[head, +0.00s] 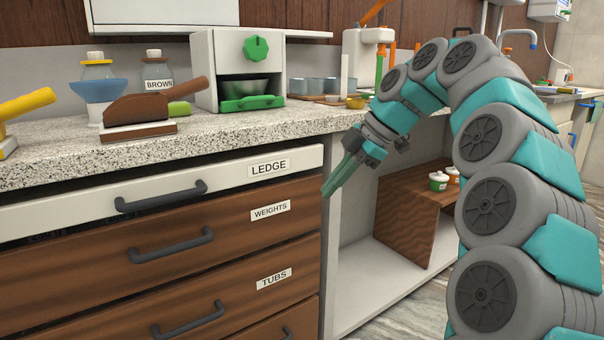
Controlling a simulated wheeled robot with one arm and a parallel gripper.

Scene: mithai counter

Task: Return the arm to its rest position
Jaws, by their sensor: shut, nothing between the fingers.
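My arm arches up from the lower right of the head view, then bends down to my gripper (340,178). My gripper has green fingers that are closed together and hold nothing. It points down and to the left, in front of the counter's edge, just right of the LEDGE drawer (228,178). From this view I cannot tell how far it is from the cabinet.
The speckled counter (240,130) carries a white box with a green knob (256,48), a brown scoop-like tool (155,105) and jars. Below are the WEIGHTS drawer (228,216) and TUBS drawer (235,284). An open bay holds a wooden shelf (405,215) with small tubs (438,181).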

